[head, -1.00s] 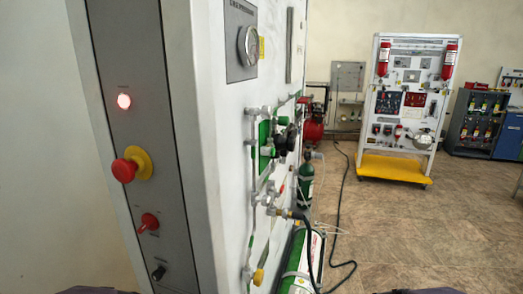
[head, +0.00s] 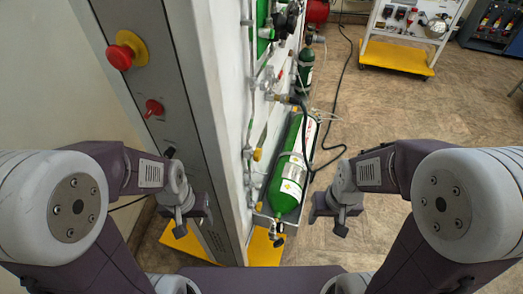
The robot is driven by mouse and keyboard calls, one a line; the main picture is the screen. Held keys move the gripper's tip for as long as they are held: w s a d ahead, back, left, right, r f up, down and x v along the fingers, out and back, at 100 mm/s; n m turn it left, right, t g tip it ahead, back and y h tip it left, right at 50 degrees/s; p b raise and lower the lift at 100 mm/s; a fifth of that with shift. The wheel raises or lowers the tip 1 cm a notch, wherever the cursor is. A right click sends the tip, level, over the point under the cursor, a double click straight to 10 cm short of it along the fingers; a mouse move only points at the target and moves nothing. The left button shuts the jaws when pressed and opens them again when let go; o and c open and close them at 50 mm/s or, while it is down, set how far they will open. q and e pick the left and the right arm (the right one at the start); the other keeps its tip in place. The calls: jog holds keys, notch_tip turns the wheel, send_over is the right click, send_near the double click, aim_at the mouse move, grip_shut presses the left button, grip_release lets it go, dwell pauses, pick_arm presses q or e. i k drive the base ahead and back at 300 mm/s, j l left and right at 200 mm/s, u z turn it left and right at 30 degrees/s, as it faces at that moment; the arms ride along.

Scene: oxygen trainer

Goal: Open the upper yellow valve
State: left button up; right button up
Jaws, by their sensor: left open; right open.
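A small yellow valve knob (head: 257,154) sits on the white side panel (head: 229,95), low on the piping and left of the green cylinder. I see no second yellow knob clearly, so I cannot tell from this view which one it is. My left gripper (head: 181,229) hangs open and empty in front of the grey front panel, left of the trainer's corner. My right gripper (head: 340,228) is open and empty over the floor, right of the green cylinder. Both grippers are apart from the knob and nearer to me.
A green cylinder (head: 288,182) lies tilted beside the panel, with a black hose (head: 326,160) curving to its right. The grey front panel carries a red emergency button (head: 121,56) and a red switch (head: 153,107).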

aim_at(257, 153)
jog(key=l, duration=1.05)
jog(key=i+l+u, duration=0.15)
jog(key=l, duration=0.2)
